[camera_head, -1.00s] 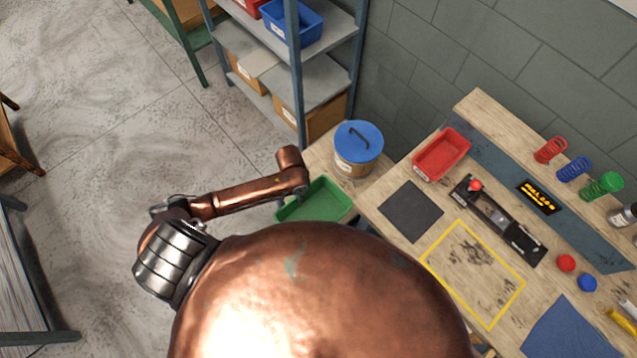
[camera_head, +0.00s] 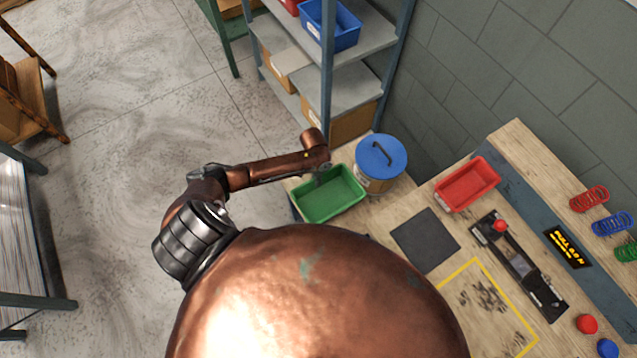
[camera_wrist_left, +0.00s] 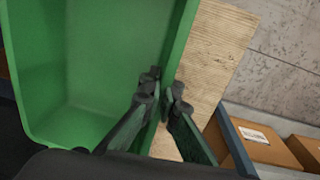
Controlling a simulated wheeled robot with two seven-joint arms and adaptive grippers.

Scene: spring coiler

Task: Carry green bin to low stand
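The green bin (camera_head: 331,195) is an open rectangular tub, apparently empty, left of the blue-lidded bucket in the head view. My left gripper (camera_head: 323,172) is at its far rim. In the left wrist view, the fingers (camera_wrist_left: 164,91) lie on either side of the wall of the green bin (camera_wrist_left: 85,75) and look closed on it. A lower wooden surface (camera_head: 405,194) lies under the bucket and beneath the bin; it also shows in the left wrist view (camera_wrist_left: 215,60). I cannot tell for sure whether this is the low stand. My right gripper is not in view.
The blue-lidded bucket (camera_head: 380,162) is close right of the bin. A metal shelf (camera_head: 345,92) stands behind. The workbench with a red tray (camera_head: 467,184) and dark mat (camera_head: 425,240) is at right. Floor (camera_head: 130,130) at left is open.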

